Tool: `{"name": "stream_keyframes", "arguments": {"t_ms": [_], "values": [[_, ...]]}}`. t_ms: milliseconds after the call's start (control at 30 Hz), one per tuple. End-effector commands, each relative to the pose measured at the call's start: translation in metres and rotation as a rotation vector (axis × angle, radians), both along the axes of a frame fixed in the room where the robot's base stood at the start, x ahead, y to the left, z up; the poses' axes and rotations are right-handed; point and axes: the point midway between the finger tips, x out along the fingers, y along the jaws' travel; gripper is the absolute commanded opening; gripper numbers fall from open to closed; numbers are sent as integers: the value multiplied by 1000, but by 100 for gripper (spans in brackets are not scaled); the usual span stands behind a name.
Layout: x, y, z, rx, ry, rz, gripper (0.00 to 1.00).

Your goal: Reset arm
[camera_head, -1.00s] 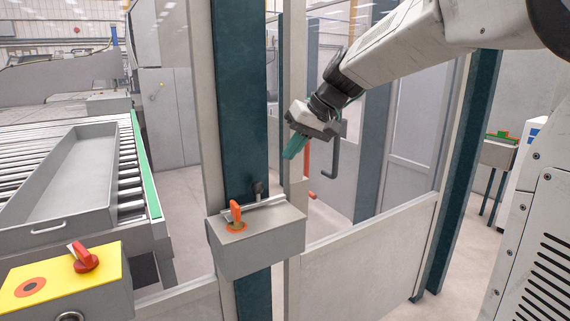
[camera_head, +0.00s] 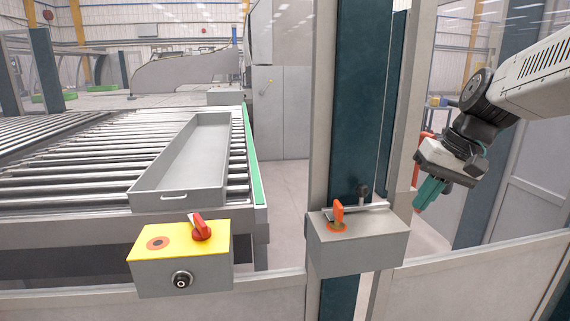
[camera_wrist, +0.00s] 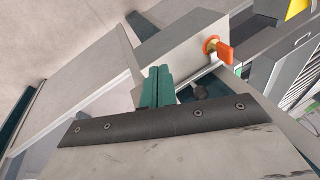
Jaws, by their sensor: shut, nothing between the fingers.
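My gripper (camera_head: 430,194) hangs at the right in the head view, its teal fingers pointing down and to the left. The fingers are together and empty. It is to the right of a grey box with an orange key-like handle (camera_head: 338,214) on the dark post, apart from it. In the wrist view the teal fingers (camera_wrist: 158,87) show side by side, with the orange handle (camera_wrist: 218,49) on the grey box (camera_wrist: 190,37) beyond them.
A yellow-topped box (camera_head: 182,258) with a red rotary switch (camera_head: 201,228) stands at the lower left. Behind it a grey tray (camera_head: 145,198) lies on a roller conveyor (camera_head: 60,168). A dark post (camera_head: 356,100) and low fence panels (camera_head: 490,285) stand near my arm.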

Motion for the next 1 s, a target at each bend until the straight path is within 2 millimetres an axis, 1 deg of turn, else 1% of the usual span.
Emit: {"name": "stream_keyframes", "arguments": {"t_ms": [33, 67, 100, 167, 200, 300, 400, 500, 567, 700, 1000], "values": [[-29, 4, -7, -33, 32, -1, 0], [-45, 5, -12, -54, 52, -3, 0], [-66, 7, -19, -82, 77, -3, 0], [-98, 9, -28, -128, 106, -5, 0], [-120, 10, -35, -160, 121, -1, 0], [-169, 10, -51, -236, 141, 11, 0], [-204, 10, -64, -294, 135, 32, 0], [-223, 10, -70, -325, 112, 61, 0], [-229, 13, -70, -328, 93, 71, 0], [-231, 17, -64, -329, 61, 82, 0], [-230, 17, -64, -329, 60, 85, 0]]}}
